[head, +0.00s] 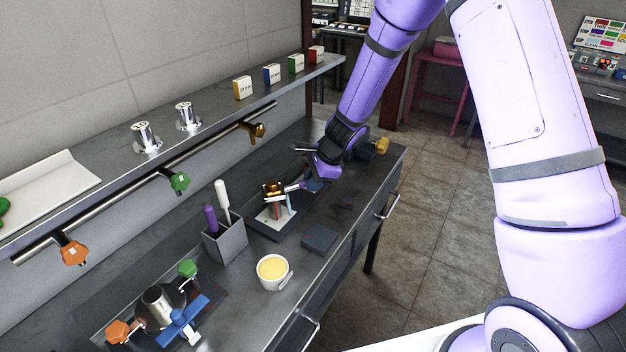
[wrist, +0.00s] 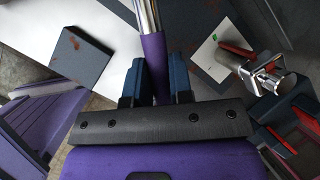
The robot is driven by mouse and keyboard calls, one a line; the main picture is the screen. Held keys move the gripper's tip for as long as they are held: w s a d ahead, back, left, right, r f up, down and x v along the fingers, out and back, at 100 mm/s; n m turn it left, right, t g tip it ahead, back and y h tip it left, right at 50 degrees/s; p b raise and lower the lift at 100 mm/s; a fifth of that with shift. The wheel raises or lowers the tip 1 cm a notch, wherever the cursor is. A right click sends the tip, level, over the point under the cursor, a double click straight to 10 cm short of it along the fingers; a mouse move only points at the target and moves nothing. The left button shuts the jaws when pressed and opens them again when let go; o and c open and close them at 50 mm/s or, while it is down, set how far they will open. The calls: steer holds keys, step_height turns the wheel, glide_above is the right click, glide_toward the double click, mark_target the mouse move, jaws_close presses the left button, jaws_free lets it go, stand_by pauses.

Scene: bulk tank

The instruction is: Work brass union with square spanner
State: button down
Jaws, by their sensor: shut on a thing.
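The brass union (head: 273,187) stands on a small fixture with a white plate (head: 268,219) on the bench. My gripper (head: 312,182) is just to the right of it, low over the bench. In the wrist view my gripper (wrist: 156,82) is shut on the purple handle (wrist: 155,58) of a tool with a silver shaft (wrist: 148,14), which I take for the square spanner. The shaft (head: 294,187) points left to the union in the head view. Its working end is out of the wrist view, and I cannot tell whether it touches the union.
A grey holder (head: 226,244) with purple and white handles stands left of the fixture. A yellow-filled cup (head: 272,272) and a dark block (head: 319,238) are nearer the front edge. The wrist view shows a metal fitting with red parts (wrist: 265,68). A shelf (head: 210,121) runs behind.

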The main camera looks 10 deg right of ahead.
steer(key=shift+s+a+m+t+h, duration=0.1)
steer(key=shift+s+m+t+h, duration=0.35)
steer(key=shift+s+m, duration=0.85)
